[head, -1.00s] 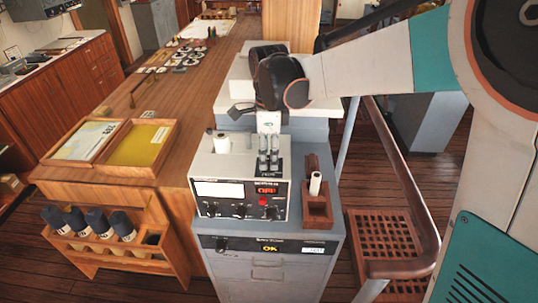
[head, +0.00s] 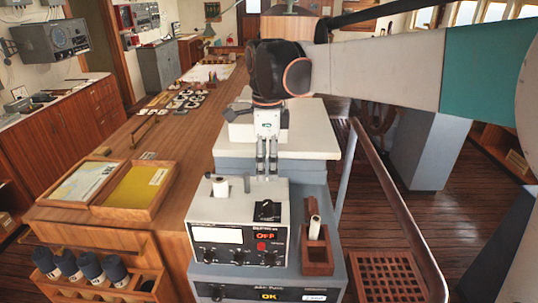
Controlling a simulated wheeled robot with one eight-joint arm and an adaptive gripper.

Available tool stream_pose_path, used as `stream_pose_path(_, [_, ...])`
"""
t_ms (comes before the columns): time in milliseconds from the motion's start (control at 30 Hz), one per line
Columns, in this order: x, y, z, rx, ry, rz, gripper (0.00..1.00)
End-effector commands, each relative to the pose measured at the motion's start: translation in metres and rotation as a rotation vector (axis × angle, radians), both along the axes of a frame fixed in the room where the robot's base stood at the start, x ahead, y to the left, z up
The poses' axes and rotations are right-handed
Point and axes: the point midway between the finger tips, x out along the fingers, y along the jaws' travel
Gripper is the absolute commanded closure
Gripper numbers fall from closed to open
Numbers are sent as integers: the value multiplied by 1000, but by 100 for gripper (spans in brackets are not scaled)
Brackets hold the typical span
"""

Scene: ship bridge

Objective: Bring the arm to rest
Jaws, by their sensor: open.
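My gripper (head: 267,172) hangs from my arm in the upper middle of the head view, fingers pointing down. Its two fingers are apart, and I see nothing held between them. In the picture the fingertips are just above the back edge of the grey instrument box (head: 213,213); the exact gap is hard to judge. My arm reaches in nearly level from the right.
The box carries a white cylinder (head: 221,188) and a black square part (head: 267,211). A wooden holder (head: 317,252) with another white cylinder (head: 314,229) stands beside it. Left is a wooden counter with trays (head: 152,207); right, a railing (head: 400,205).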

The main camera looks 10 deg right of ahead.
Motion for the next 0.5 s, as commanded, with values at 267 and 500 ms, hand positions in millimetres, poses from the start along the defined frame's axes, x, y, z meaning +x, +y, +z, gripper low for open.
stream_pose_path(267, [-23,-16,-12,7,-57,158,52])
stream_pose_path(500, [-70,-49,-41,-24,-195,533,52])
